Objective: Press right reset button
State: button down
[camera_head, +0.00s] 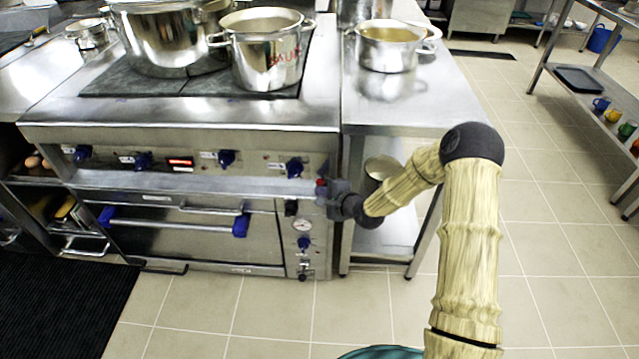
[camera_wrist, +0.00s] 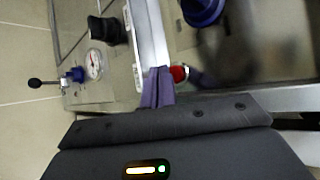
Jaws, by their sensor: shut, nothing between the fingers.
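A small red button (camera_head: 320,182) sits at the right end of the stove's front control panel. It also shows in the wrist view (camera_wrist: 181,74), right beside my fingertips. My gripper (camera_head: 322,193) is at the stove front, with its purple fingers (camera_wrist: 158,74) closed together and empty. In the wrist view the fingertips lie just left of the red button, over or against the metal rail; I cannot tell whether they touch the button.
A blue knob (camera_head: 294,168) is left of the red button. The oven's front rail (camera_head: 200,183) runs just below the panel. A pressure gauge (camera_head: 302,225) and a black knob (camera_wrist: 107,30) are near my gripper. A steel table (camera_head: 420,100) stands to the right. The tiled floor in front is clear.

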jog(key=shift+w, duration=0.1)
dwell(0.3)
jog(key=shift+w, duration=0.35)
jog(key=shift+w, duration=0.4)
dwell(0.8)
jog(key=shift+s+p, duration=0.5)
jog(key=shift+s, duration=0.35)
jog(key=shift+s+p, duration=0.45)
jog(key=shift+s, duration=2.05)
